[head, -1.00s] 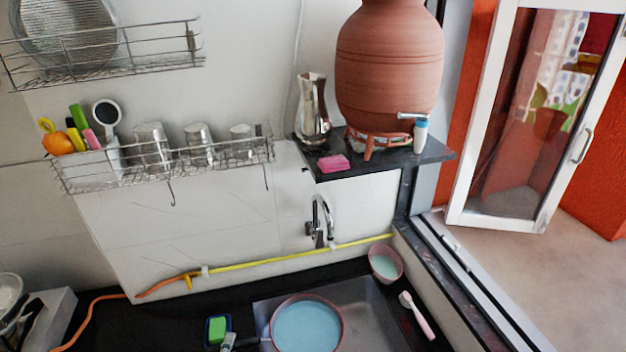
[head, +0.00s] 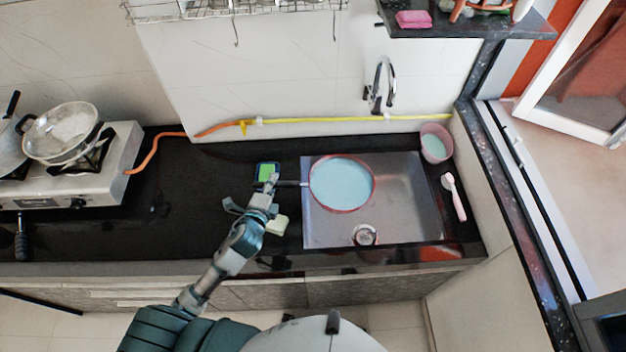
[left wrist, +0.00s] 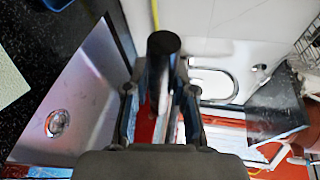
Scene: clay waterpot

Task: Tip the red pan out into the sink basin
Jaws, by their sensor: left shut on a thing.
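The red pan (head: 342,209) is in the head view, over the left part of the metal sink basin (head: 415,200). Its inside shows pale blue; I cannot tell whether that is liquid. It looks about level, and its height above the basin is unclear. Its dark handle (head: 290,183) points left. My left gripper (head: 270,184) is shut on the handle's end. In the left wrist view the black handle (left wrist: 163,48) stands between the fingers of that gripper (left wrist: 160,90), and the basin (left wrist: 80,95) lies to their left. My right gripper is in neither view.
A tap (head: 381,85) stands behind the basin. A pink bowl (head: 436,144) and a pink-handled brush (head: 454,197) are to its right. A green sponge in a dish (head: 264,172) and a pale block (head: 278,226) lie near my gripper. Open black counter (head: 190,200) is at left.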

